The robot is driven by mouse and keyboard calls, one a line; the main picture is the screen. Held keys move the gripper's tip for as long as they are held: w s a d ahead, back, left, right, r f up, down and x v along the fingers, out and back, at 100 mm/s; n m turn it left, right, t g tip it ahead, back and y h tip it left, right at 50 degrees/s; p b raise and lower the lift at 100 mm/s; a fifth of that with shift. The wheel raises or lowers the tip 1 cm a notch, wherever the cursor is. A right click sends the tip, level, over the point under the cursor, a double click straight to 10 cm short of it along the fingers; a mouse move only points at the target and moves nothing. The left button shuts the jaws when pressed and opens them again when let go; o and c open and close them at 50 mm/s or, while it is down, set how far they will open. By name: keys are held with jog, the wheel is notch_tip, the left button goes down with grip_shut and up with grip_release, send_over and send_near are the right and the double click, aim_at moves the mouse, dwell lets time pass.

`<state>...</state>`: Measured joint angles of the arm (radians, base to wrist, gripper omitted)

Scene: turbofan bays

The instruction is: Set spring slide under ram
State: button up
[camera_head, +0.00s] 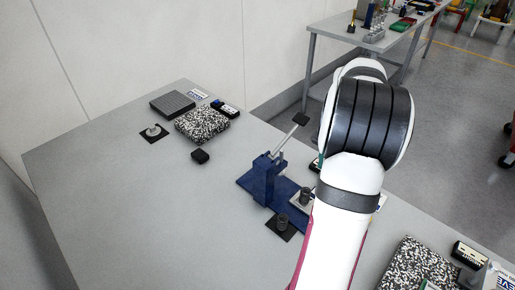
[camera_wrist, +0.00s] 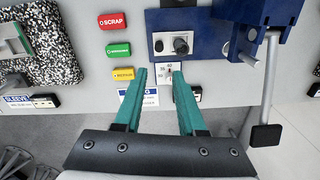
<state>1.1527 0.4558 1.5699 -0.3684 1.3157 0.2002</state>
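The blue press (camera_head: 268,178) stands on its dark blue base at the table's middle, with its lever raised at a slant; it also shows at the upper right in the wrist view (camera_wrist: 257,22). The light slide plate (camera_wrist: 165,55) lies on the blue base, to the left of the press column in the wrist view. It carries a small knob (camera_wrist: 158,46) and a dark ribbed cylinder, perhaps the spring (camera_wrist: 181,44). My gripper (camera_wrist: 160,74) is open and empty, its teal fingertips at the slide's near edge. Contact cannot be told.
Red, green and yellow label blocks (camera_wrist: 117,48) lie beside the base. A dark cylinder stands on a black mat (camera_head: 275,229) beside the press. The press lever (camera_wrist: 268,90) hangs close right of my gripper. Speckled foam blocks (camera_head: 201,124) sit farther off. The table's left front is clear.

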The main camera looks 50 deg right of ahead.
notch_tip(320, 180, down, 16)
jog(key=shift+s+d+r, duration=0.1)
jog(key=shift+d, duration=0.05)
dwell(0.3)
grip_shut()
dwell(1.3)
